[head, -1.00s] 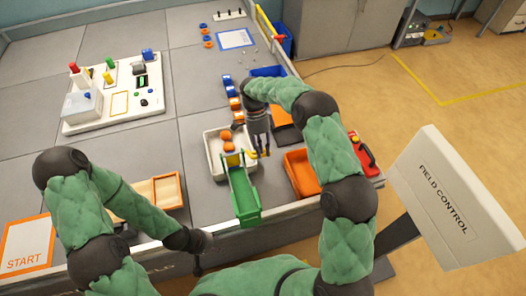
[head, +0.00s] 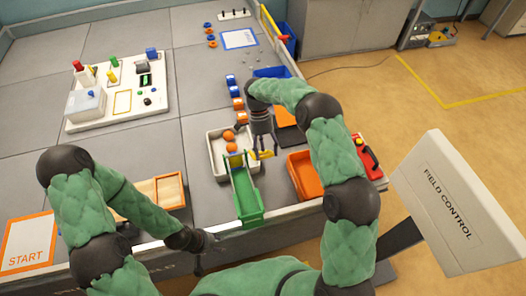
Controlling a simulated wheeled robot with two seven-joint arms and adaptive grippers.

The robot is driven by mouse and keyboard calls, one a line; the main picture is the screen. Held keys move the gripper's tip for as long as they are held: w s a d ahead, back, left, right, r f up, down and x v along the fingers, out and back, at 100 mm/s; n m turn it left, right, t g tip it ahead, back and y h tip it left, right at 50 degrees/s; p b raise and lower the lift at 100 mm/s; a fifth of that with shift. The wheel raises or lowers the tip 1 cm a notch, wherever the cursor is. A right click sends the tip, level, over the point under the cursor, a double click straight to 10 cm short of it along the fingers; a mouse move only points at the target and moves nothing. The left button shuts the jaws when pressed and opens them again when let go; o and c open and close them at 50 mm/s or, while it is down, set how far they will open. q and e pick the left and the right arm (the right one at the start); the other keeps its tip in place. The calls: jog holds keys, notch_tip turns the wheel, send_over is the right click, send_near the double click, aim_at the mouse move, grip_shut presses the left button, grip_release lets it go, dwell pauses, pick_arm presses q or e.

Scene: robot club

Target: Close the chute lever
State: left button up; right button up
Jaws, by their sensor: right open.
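The green chute (head: 244,192) slopes down toward the front edge of the field table, with its upper end at a white tray (head: 216,166). A small yellow piece (head: 236,160), which looks like the chute lever, shows at the chute's upper end. Orange balls (head: 230,140) lie in the tray beside it. My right gripper (head: 263,156) points down just right of the chute's upper end, open, with a yellow part showing by its fingers; I cannot tell if they touch. My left gripper (head: 198,262) hangs at the front edge of the table, small and partly hidden; its fingers are unclear.
An orange bin (head: 304,175) and a red toolbox-like case (head: 367,158) stand right of the chute. Blue and orange blocks (head: 234,92) line up behind the tray. A white board with coloured parts (head: 118,98) lies at the back left. A wooden tray (head: 168,190) sits left.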

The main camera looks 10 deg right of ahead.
jog(key=shift+w+d+f, duration=0.1)
jog(key=shift+w, duration=0.15)
jog(key=v, duration=1.2)
jog(key=shift+s, duration=0.25)
